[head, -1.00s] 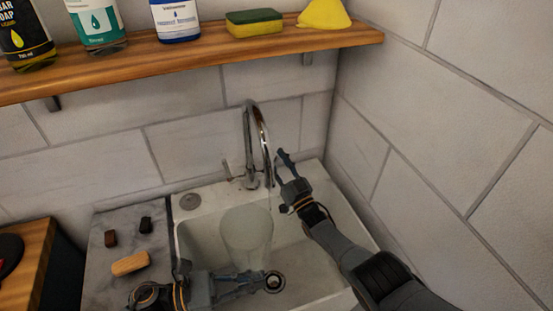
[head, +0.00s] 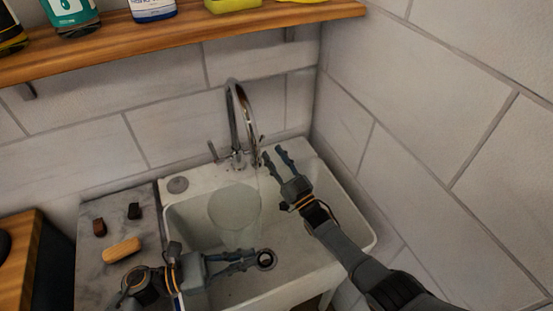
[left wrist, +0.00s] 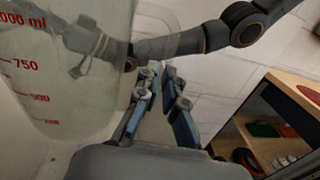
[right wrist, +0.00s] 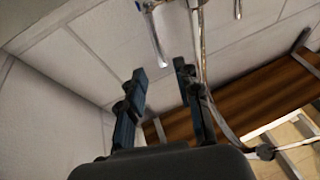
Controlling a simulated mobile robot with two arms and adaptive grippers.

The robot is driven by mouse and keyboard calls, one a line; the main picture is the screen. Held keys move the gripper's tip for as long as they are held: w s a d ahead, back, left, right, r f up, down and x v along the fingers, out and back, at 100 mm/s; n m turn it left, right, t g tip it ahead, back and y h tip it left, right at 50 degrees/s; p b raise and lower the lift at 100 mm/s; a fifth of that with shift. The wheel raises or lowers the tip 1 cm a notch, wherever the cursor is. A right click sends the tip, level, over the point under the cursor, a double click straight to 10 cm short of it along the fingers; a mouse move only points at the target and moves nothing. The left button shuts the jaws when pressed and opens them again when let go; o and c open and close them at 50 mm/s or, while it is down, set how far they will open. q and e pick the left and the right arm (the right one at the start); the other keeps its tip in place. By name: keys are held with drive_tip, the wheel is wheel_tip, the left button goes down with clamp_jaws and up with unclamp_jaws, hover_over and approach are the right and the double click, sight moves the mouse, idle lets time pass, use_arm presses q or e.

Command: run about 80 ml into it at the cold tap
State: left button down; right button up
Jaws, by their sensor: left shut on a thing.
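A clear measuring jug (head: 234,207) with red marks is held in the sink basin, below and left of the tap's spout. It fills the left of the left wrist view (left wrist: 70,65). I cannot tell whether it holds water. My left gripper (head: 246,257) is shut on its clear handle, partly hidden behind the fingers. The chrome tap (head: 234,112) has a curved neck and a lever (head: 213,151) on its left. My right gripper (head: 273,153) is open and empty, just right of the tap's spout. Whether water runs is unclear.
The white sink (head: 345,232) has a round drain (head: 266,259). A wooden shelf (head: 190,42) with bottles runs above, and a tiled wall closes the right side.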

drive_tip(key=shift+s+d, duration=0.15)
drive_tip(key=shift+s, duration=0.15)
